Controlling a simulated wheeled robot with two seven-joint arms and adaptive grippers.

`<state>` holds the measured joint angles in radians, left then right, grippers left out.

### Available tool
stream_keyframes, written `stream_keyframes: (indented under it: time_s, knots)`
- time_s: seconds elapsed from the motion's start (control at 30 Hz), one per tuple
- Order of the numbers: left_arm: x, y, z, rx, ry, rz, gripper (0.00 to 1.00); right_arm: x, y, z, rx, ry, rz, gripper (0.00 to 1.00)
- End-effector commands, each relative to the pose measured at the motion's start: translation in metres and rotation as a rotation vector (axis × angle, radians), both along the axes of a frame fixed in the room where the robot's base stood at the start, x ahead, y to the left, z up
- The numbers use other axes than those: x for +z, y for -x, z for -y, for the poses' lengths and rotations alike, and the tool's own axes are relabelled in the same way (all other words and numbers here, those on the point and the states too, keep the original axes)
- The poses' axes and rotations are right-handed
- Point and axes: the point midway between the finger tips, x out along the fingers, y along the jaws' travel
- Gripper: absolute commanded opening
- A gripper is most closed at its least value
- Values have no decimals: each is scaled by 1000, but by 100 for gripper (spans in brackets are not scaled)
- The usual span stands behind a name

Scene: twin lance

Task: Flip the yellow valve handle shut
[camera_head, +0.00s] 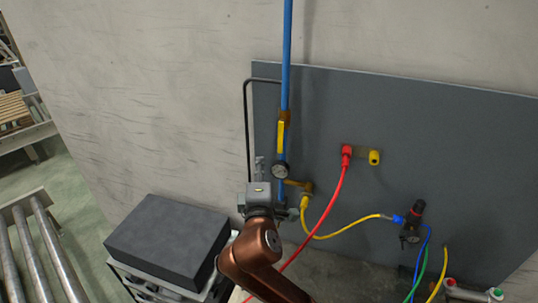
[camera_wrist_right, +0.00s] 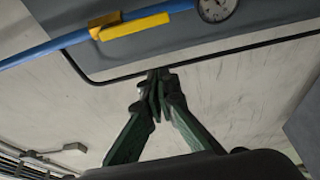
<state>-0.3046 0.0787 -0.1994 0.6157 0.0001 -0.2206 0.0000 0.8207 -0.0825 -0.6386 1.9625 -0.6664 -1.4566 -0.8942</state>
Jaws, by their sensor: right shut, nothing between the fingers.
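The yellow valve handle (camera_head: 281,136) is on the blue vertical pipe (camera_head: 287,50), just below a brass valve body (camera_head: 285,117). The handle lies in line with the pipe. In the right wrist view the yellow handle (camera_wrist_right: 135,25) runs along the blue pipe (camera_wrist_right: 60,42), beyond the fingertips. My right gripper (camera_head: 259,163) is to the left of the pipe and lower than the handle, apart from it. In the right wrist view its green fingers (camera_wrist_right: 157,82) meet at the tips, shut and empty. My left gripper is not in view.
A pressure gauge (camera_head: 280,170) sits on the pipe below the handle. A thin black tube (camera_head: 246,130) runs left of the pipe. Red (camera_head: 327,210) and yellow (camera_head: 345,234) hoses hang at the right. A dark box (camera_head: 168,240) stands at lower left.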

Motion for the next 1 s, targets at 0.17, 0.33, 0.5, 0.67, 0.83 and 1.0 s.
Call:
stream_keyframes:
  time_s: [0.17, 0.33, 0.5, 0.67, 0.83, 1.0]
  knots:
    - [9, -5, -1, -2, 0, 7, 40, 2, -27, 0, -2, 3, -2, 0]
    - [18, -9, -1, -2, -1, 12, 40, 2, -60, -1, -2, 2, -2, 0]
    - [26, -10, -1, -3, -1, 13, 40, 2, -89, -2, -1, 1, -2, 0]
    - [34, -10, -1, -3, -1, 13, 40, 2, -90, 14, -1, -2, -1, 0]
    - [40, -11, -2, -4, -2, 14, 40, 1, -85, 29, 1, -2, -2, 0]
    - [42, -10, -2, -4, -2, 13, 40, 0, -82, 35, 2, -1, -1, 0]
